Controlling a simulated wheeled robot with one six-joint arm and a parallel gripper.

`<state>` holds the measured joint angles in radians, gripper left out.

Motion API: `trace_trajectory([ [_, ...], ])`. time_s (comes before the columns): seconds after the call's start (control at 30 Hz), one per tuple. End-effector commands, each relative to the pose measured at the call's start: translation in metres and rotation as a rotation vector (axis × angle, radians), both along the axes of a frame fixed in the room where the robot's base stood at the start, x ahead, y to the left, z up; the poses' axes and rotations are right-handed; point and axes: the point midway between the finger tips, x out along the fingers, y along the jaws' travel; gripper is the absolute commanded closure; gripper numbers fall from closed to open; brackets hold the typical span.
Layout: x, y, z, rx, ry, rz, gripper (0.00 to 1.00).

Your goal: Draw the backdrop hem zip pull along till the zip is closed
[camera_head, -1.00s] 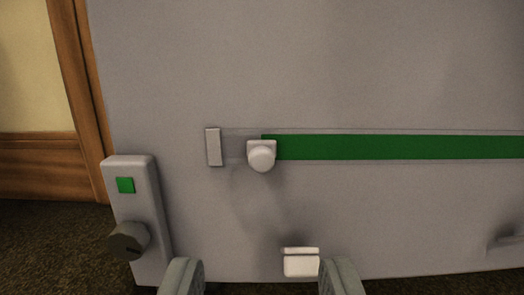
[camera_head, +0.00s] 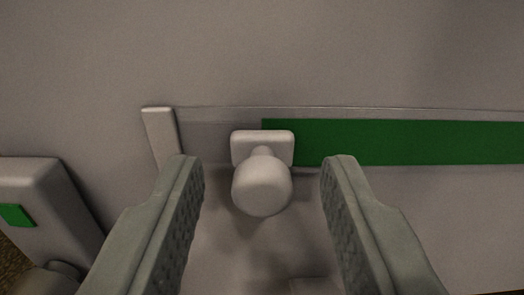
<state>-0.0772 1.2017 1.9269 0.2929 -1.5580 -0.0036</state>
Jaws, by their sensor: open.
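The zip pull (camera_head: 262,186) is a pale grey round knob on a small square plate. It sits on the zip track at the left end of the green strip (camera_head: 400,142). A short grey upright stop block (camera_head: 161,135) stands to its left, with a short stretch of grey track between them. My gripper (camera_head: 262,172) is open, with one finger on each side of the knob. Gaps show between the knob and both fingers. The right end of the green strip runs out of view.
A grey box (camera_head: 35,195) with a green square (camera_head: 15,215) and a dark knob (camera_head: 50,279) stands at the left. A pale block on the panel (camera_head: 315,286) shows partly at the bottom, between the fingers. The grey panel (camera_head: 300,50) above the track is bare.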

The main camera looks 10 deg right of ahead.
Motion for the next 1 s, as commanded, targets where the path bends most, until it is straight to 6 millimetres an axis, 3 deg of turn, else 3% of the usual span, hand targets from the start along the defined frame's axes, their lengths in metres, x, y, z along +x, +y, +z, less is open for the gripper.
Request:
trace_trajectory([
  [0.4, -0.002, 0.0, 0.0, 0.0, 0.0, 0.0, 0.62],
  [0.6, -0.002, 0.0, 0.0, 0.0, 0.0, 0.0, 1.0],
  [0.87, 0.0, -0.002, 0.0, 0.0, -0.001, 0.0, 1.0],
  [1.0, 0.007, -0.015, 0.0, 0.0, -0.002, -0.003, 1.0],
])
